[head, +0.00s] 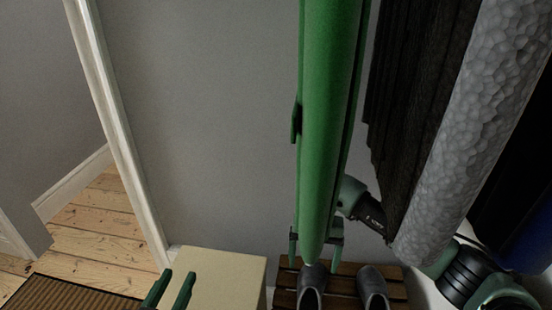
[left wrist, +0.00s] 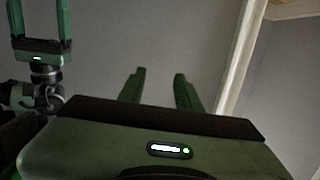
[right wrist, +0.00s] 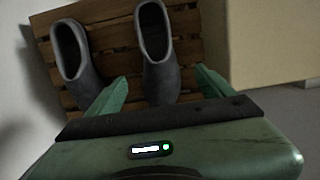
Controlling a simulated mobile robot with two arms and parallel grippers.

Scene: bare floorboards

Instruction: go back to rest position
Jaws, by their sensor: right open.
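My left gripper (head: 170,290) is at the bottom of the head view, in front of a pale box-like block. Its two fingers stand apart with nothing between them, as the left wrist view (left wrist: 158,88) also shows. My right gripper (head: 316,242) is low in the head view, partly hidden behind a long green hanging thing. In the right wrist view (right wrist: 160,92) its fingers are spread and empty, pointing towards a pair of grey boots. It also shows at the upper left of the left wrist view (left wrist: 40,35).
The long green thing (head: 328,120), a dark garment (head: 415,90) and a grey textured roll-like thing (head: 475,130) hang close by. The boots (head: 312,285) stand on a slatted wooden rack (head: 343,280). The pale block (head: 225,280) is beside it. A brown mat (head: 70,295) lies left.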

